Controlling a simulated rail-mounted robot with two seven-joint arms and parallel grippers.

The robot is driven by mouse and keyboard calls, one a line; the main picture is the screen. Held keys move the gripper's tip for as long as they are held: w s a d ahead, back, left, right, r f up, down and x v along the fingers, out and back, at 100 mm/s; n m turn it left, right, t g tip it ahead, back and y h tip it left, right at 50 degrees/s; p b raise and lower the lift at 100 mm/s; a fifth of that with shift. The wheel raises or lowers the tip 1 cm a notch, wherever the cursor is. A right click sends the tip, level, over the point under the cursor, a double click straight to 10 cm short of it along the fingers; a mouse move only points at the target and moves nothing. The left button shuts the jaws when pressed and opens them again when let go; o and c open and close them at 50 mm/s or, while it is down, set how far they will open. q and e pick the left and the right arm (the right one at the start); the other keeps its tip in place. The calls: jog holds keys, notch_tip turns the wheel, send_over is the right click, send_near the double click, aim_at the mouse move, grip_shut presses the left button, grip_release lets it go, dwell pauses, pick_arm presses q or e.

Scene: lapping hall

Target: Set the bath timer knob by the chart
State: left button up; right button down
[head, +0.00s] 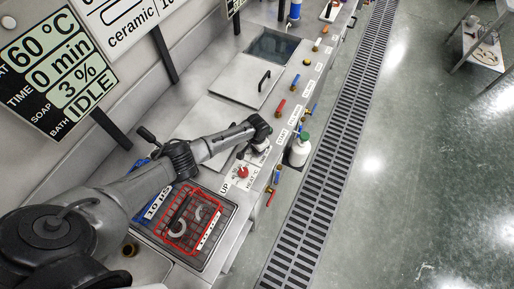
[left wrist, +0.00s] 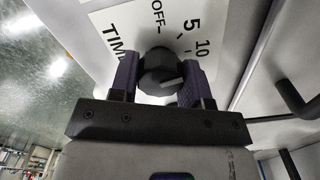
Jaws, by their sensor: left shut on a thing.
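My left gripper (head: 261,133) reaches over the bath's front panel in the head view. In the left wrist view the purple fingers of this gripper (left wrist: 159,74) are shut on the dark round timer knob (left wrist: 161,68), one on each side. The knob's light pointer mark faces right in that view. The white dial plate (left wrist: 128,28) reads TIME..., OFF, 5 and 10; the rest is hidden. The chart (head: 128,28) shows "ceramic" and a cut-off "10". The display board (head: 55,75) reads 60 °C, 0 min, 3 %, IDLE. My right gripper is not in view.
A red wire basket (head: 181,228) with pale curved pieces sits near the front. A red knob (head: 242,171) is close to my left gripper. A white bottle with a green cap (head: 299,150) stands beside the bench. Red and blue valve handles line its edge.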

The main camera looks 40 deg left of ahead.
pick_arm(q)
jog(key=shift+m, duration=1)
jog(key=o, duration=0.9)
jog(key=shift+o, duration=0.2)
jog(key=shift+r, duration=0.6)
notch_tip(320, 180, up, 13)
jog(key=p, duration=0.2)
jog(key=shift+f, duration=0.15)
